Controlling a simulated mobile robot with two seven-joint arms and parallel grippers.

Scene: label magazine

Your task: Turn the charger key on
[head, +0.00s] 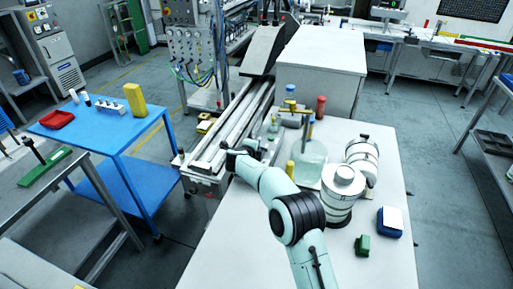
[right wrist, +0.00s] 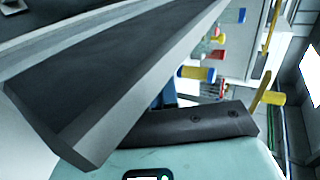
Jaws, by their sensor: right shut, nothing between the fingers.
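I cannot pick out a charger key for certain in either view. A grey control panel (head: 188,42) with several small knobs, buttons and hanging cables stands at the back left of the head view. My right arm reaches up from the bottom of the head view, and its dark gripper (head: 233,150) is over the near end of the conveyor rail (head: 225,130). The gripper is shut and empty, apart from the panel. In the right wrist view large dark grey bars fill the left and middle, and what they touch is unclear. My left gripper is not in view.
A white table (head: 235,235) carries two white-and-silver canisters (head: 343,190), a glass vessel (head: 308,160), a green block (head: 362,244) and a blue-and-white box (head: 390,221).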

